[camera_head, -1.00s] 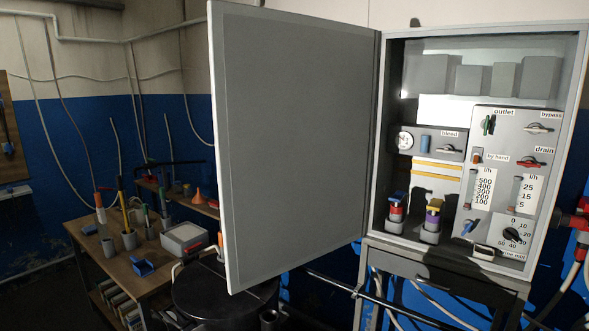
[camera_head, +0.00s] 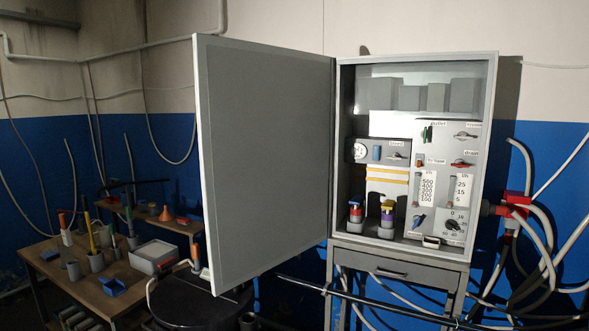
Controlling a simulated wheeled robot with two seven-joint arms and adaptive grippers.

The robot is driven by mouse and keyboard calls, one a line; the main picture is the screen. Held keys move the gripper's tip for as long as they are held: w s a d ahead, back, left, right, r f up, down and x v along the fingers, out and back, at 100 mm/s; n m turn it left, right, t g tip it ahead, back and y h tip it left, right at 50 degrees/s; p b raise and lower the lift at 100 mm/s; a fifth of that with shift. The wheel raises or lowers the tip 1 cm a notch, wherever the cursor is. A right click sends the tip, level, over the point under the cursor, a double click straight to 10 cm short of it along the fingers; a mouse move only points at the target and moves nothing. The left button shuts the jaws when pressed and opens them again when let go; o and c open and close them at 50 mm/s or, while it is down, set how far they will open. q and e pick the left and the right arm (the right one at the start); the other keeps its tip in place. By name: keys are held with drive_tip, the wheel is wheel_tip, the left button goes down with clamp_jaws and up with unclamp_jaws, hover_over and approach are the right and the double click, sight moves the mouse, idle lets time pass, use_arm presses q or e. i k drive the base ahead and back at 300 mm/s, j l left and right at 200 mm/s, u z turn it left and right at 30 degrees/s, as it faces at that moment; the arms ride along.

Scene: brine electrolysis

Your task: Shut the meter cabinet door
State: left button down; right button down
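The meter cabinet (camera_head: 489,150) stands on a grey stand with a drawer, right of the middle in the head view. Its grey door (camera_head: 266,160) is wide open, hinged on the cabinet's left side and swung out to the left. The inside shows: a panel with labelled valves, two flow scales, a round dial and a gauge, with two small capped bottles (camera_head: 387,216) at the bottom. Neither of my grippers is in view, and nothing touches the door.
A round black drum top (camera_head: 195,312) is below the door's lower edge. Red fittings (camera_head: 513,205) and hoses are right of the cabinet.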

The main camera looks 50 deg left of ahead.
sight(264, 118)
drive_tip(key=k+j, duration=0.1)
drive_tip(key=j, duration=0.3)
drive_tip(key=k+j+z, duration=0.1)
drive_tip(key=j, duration=0.25)
drive_tip(key=k+j, duration=0.1)
drive_tip(key=j, duration=0.25)
drive_tip(key=k+j, duration=0.1)
drive_tip(key=j, duration=0.3)
drive_tip(key=k+j+z, duration=0.1)
drive_tip(key=j, duration=0.25)
drive_tip(key=k+j, duration=0.15)
drive_tip(key=j, duration=0.2)
drive_tip(key=k+j, duration=0.15)
drive_tip(key=j, duration=0.25)
drive_tip(key=k+j, duration=0.1)
drive_tip(key=j, duration=0.3)
drive_tip(key=k+j, duration=0.15)
drive_tip(key=j, duration=0.25)
drive_tip(key=k+j, duration=0.1)
drive_tip(key=j, duration=0.3)
drive_tip(key=k+j, duration=0.15)
drive_tip(key=j, duration=0.3)
drive_tip(key=k+j, duration=0.1)
drive_tip(key=j, duration=0.3)
drive_tip(key=z, duration=0.05)
